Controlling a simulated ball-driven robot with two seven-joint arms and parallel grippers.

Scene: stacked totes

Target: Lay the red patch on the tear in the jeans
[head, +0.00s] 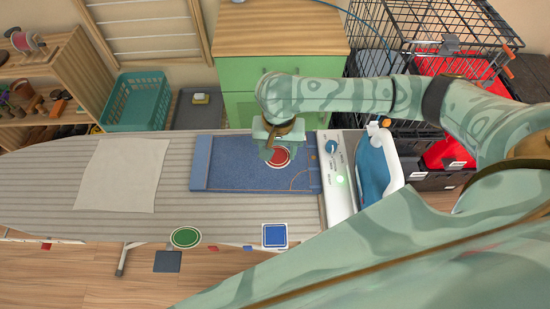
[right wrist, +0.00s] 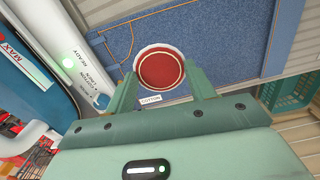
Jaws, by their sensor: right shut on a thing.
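The red patch (head: 279,157) is round with a pale rim. My right gripper (head: 279,147) is shut on it over the jeans; it also shows between the fingertips in the right wrist view (right wrist: 162,70). The blue jeans (head: 228,168) lie flat on the grey striped ironing board (head: 60,190), and their denim fills the upper part of the right wrist view (right wrist: 225,45). I cannot tell whether the patch touches the denim. No tear shows; the patch and gripper hide part of the cloth. My left gripper is not in view.
A blue and white iron (head: 372,165) stands on a white panel with a green light (head: 338,190), right of the jeans. A pale cloth (head: 118,175) lies at left. A green round patch (head: 185,237) and a blue square patch (head: 275,236) are at the board's front edge.

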